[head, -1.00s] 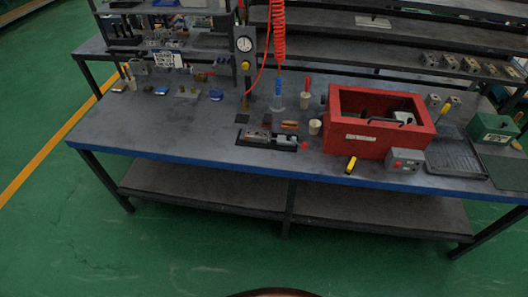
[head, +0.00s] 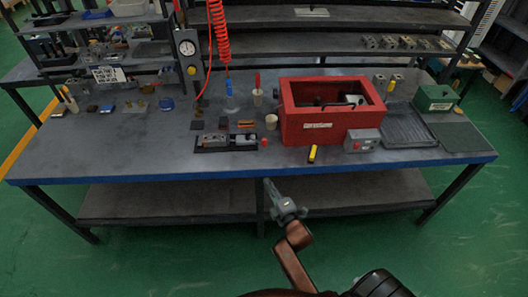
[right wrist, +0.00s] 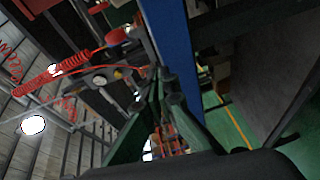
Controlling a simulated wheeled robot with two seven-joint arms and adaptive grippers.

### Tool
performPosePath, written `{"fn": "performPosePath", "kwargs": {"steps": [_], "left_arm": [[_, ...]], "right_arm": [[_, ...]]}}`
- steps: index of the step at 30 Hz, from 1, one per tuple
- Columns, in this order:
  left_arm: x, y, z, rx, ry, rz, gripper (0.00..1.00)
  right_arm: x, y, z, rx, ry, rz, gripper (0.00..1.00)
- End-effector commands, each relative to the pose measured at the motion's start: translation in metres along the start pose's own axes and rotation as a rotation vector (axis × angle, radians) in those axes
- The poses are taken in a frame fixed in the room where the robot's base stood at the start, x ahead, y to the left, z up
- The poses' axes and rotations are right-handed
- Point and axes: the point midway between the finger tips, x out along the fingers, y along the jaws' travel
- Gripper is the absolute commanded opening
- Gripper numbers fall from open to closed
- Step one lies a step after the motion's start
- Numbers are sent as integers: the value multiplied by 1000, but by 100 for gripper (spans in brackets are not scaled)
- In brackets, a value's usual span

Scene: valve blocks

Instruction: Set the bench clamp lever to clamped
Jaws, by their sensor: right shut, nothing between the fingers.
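A low black clamp fixture (head: 226,149) with grey blocks on it lies near the bench's front edge, left of the red box. A small red knob (head: 264,142) shows at its right end, which looks like the end of the lever. The lever's exact angle is too small to tell. My right gripper (head: 269,184) is shut and empty, in front of the bench and below the fixture in the head view, apart from it. In the right wrist view its fingers (right wrist: 162,82) show beside the blue bench edge (right wrist: 171,40). My left gripper is not in view.
A red open box (head: 308,127) stands right of the fixture, with a grey switch box (head: 362,140) and a yellow-handled tool (head: 312,154) before it. A red coiled hose (head: 218,35) hangs behind, beside a gauge post (head: 188,55). The bench's left front is clear.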

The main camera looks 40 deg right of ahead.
Motion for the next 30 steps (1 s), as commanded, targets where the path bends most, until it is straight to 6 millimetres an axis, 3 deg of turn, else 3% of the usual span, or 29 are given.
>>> {"fn": "performPosePath", "kwargs": {"steps": [1,3,6,11,23,30], "left_arm": [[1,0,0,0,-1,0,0],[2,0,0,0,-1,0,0],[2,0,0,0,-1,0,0],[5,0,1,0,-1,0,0],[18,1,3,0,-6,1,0],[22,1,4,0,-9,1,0]], "right_arm": [[-2,24,1,-33,-6,41,0],[-5,45,2,-70,-13,77,0],[-4,59,3,-94,-18,101,0],[15,62,3,-95,-17,105,0],[95,69,4,-92,-16,103,0],[115,73,27,-95,-17,101,0]]}}
